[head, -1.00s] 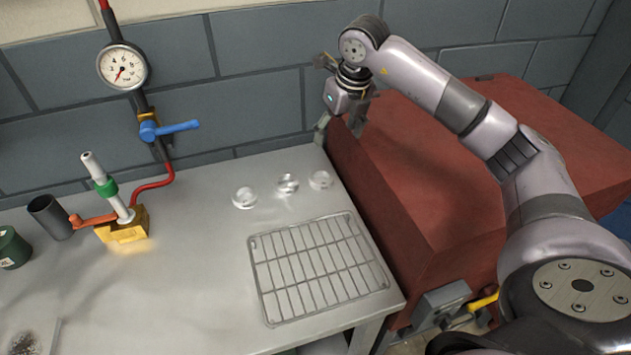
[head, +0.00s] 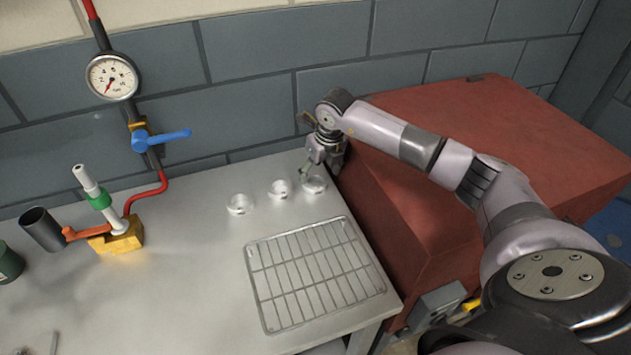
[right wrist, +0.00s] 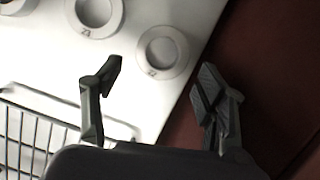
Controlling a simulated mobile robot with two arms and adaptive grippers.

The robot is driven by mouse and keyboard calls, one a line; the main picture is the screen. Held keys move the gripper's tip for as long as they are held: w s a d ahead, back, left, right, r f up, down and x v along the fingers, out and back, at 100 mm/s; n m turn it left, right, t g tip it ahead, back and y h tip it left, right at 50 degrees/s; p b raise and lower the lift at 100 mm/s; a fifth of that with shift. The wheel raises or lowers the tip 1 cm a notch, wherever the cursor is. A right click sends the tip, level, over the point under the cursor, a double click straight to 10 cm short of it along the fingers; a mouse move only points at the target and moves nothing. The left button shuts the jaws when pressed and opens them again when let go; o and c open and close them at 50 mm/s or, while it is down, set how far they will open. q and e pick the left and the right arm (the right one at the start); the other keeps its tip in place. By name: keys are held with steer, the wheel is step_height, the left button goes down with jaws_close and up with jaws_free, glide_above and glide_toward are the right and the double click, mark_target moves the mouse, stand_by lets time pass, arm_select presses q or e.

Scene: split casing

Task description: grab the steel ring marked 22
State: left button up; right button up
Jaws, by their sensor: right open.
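Three pale steel rings lie in a row at the back right of the bench. The right ring (head: 314,191) is nearest the red casing; in the right wrist view this ring (right wrist: 168,70) bears small dark marks that look like a two-digit number, too blurred to read surely. The middle ring (head: 280,195) also shows in the wrist view (right wrist: 117,20), its marks unclear. The left ring (head: 239,211) is farthest from the gripper. My right gripper (right wrist: 160,78) is open and empty, its fingers to either side of the right ring's near edge, seemingly above it. My left gripper is out of view.
The red casing (head: 440,150) rises right beside the right ring. A wire rack (head: 312,275) lies in front of the rings. A yellow-based fixture (head: 118,236) and a dark cup (head: 42,230) stand at the left. Bare bench lies between fixture and rack.

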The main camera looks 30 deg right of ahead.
mark_target(314, 185)
steer(key=shift+w+f+p, duration=0.15)
steer(key=shift+f+p, duration=0.2)
steer(key=p+x, duration=0.1)
steer(key=x, duration=0.2)
steer(key=shift+w+d+f, duration=0.1)
steer(key=shift+w+f, duration=0.25)
steer(key=shift+f, duration=0.25)
steer(key=c, duration=1.2)
steer(key=shift+r, duration=0.1)
steer(key=shift+c, duration=0.5)
steer(key=shift+r, duration=0.1)
